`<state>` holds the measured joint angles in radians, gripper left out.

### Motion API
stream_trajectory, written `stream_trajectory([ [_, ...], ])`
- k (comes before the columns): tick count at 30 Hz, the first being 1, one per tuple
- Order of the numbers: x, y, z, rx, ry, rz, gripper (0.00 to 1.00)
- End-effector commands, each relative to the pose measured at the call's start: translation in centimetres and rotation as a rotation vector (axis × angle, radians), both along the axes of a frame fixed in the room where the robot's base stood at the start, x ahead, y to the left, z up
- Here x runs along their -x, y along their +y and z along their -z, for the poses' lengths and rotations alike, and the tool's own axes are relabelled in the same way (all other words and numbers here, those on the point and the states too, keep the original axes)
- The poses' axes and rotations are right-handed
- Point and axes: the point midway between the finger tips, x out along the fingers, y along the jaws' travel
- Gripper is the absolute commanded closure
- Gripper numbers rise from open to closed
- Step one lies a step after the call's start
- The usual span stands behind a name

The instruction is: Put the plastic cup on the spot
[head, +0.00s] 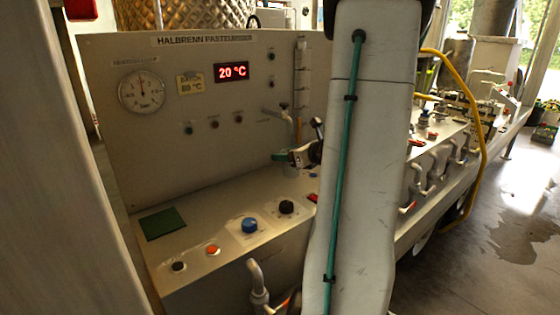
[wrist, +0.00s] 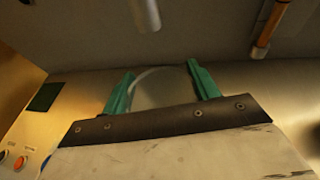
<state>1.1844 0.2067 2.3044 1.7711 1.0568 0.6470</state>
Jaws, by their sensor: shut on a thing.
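My gripper (head: 285,156) is out over the panel's ledge, below a metal spout (head: 275,111). In the wrist view its green fingers (wrist: 161,82) stand on both sides of a clear plastic cup (wrist: 158,92) and are shut on it. The cup is see-through and faint in the head view (head: 291,169), so its contents and its exact height above the ledge cannot be told. A dark green square spot (head: 163,223) lies on the ledge at the left, bare, well apart from the cup. The spot also shows at the left of the wrist view (wrist: 45,97).
Black, red and blue knobs (head: 250,225) stand along the ledge's front, between the spot and my gripper. The upright panel (head: 170,150) with a gauge and a 20 °C display rises behind. A pipe (head: 257,280) stands in front. The ledge behind the knobs is clear.

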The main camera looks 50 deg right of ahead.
Motion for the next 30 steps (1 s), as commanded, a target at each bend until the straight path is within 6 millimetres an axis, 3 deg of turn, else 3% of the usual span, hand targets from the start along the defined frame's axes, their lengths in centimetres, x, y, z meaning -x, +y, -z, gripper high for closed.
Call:
stream_trajectory([
  [6,-0.6,-1.0,0.2,-0.001,0.0,-0.002,0.62],
  [12,-0.2,-1.3,3.5,-0.005,0.001,0.008,0.62],
  [23,-0.2,-1.3,3.9,-0.001,0.0,0.007,0.62],
  [24,-0.2,-1.3,4.0,-0.001,0.0,0.007,0.37],
  [26,-0.2,-1.4,4.0,-0.001,0.0,0.007,0.21],
  [30,-0.1,-1.4,3.9,-0.001,0.0,0.008,0.18],
])
